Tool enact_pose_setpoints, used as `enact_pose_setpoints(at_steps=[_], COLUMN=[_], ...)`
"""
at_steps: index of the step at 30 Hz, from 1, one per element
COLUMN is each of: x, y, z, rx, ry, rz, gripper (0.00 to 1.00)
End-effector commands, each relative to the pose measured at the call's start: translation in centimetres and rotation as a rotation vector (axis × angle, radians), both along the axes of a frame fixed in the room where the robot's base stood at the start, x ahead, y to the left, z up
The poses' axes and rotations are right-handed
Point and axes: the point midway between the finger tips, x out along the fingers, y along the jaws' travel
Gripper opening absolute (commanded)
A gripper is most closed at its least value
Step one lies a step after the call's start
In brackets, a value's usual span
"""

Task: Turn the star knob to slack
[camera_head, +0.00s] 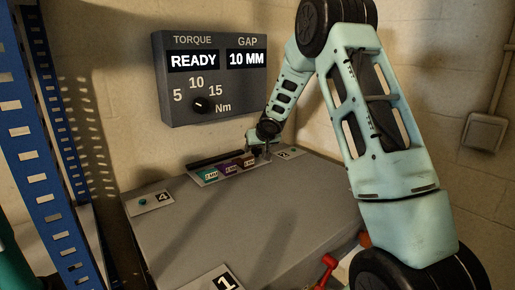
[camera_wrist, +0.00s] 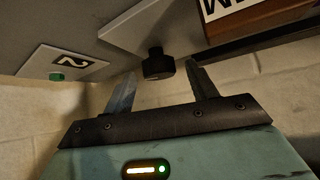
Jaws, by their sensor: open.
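A black knob (camera_wrist: 158,64) stands on a pale plate in the wrist view. It sits between the two fingers of my gripper (camera_wrist: 162,90), apart from both fingertips as far as I can tell. The fingers are open with nothing between them but the knob. In the head view my gripper (camera_head: 262,150) is low at the back of the grey bench, beside the coloured blocks. It hides the knob there. No slack mark is readable.
The grey bench (camera_head: 240,225) carries a rack with teal (camera_head: 210,175), purple (camera_head: 231,168) and brown blocks. Plate 2 (camera_wrist: 68,62) has a green button. Plate 4 (camera_head: 150,201) is at left. The wall panel (camera_head: 240,95) reads READY and 10 MM. A red handle (camera_head: 326,268) is in front.

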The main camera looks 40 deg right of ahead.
Motion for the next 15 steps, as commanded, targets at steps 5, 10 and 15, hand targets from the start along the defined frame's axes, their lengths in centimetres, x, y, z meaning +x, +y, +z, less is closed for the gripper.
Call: enact_pose_setpoints(at_steps=[5, 10, 15], x=[0.0, -0.02, -0.03], y=[0.01, 0.02, 0.0], z=[0.04, 0.04, 0.14], rx=[0.0, 0.0, 0.0], ry=[0.0, 0.0, 0.0], rz=[0.0, 0.0, 0.004], gripper=[0.44, 0.13, 0.13])
